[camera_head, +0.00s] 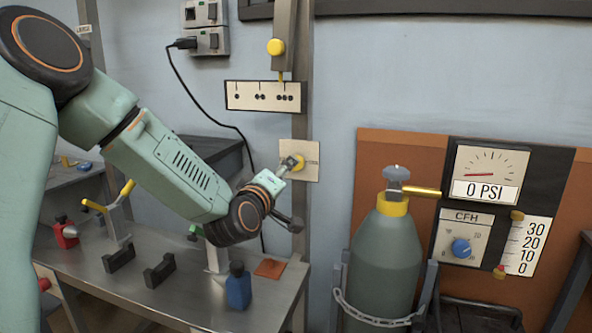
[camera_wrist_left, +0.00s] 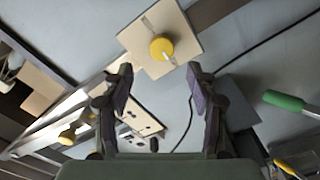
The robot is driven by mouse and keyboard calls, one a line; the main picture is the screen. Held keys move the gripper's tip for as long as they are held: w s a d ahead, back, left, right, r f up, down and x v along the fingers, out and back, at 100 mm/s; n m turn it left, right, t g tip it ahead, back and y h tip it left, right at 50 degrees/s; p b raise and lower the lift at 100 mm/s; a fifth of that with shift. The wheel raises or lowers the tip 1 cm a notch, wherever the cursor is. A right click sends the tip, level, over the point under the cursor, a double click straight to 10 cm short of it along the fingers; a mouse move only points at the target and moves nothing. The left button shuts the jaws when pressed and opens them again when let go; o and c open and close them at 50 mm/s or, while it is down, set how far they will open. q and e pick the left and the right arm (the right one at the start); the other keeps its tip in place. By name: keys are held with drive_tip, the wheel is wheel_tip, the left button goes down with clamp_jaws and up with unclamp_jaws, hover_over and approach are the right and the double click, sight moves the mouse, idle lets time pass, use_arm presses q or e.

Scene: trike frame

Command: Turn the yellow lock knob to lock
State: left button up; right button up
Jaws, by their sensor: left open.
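The yellow lock knob (camera_head: 299,164) sits on a beige square plate (camera_head: 313,172) fixed to an upright metal post. In the left wrist view the knob (camera_wrist_left: 161,48) is round and yellow, with a pale strip or pointer at its rim, and its plate (camera_wrist_left: 180,27) looks tilted. My left gripper (camera_head: 289,163) reaches the knob from the front left. In the wrist view its fingers (camera_wrist_left: 158,73) are spread and empty, with the knob just beyond and between the tips. I cannot tell whether they touch it. My right gripper is out of view.
Above, a dotted label plate (camera_head: 263,96) and a yellow-knobbed lever (camera_head: 275,46) are on the post. Below is a metal bench (camera_head: 190,290) with black brackets and a blue bottle (camera_head: 238,286). A chained gas cylinder (camera_head: 384,265) and gauge panel (camera_head: 490,175) stand at right.

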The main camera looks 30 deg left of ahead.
use_arm(q)
drive_tip(key=b+x, duration=0.2)
drive_tip(key=x, duration=0.5)
drive_tip(key=shift+f, duration=0.2)
drive_tip(key=shift+c, duration=0.2)
drive_tip(key=shift+c, duration=0.8)
drive_tip(key=c, duration=1)
drive_tip(key=shift+o, duration=0.2)
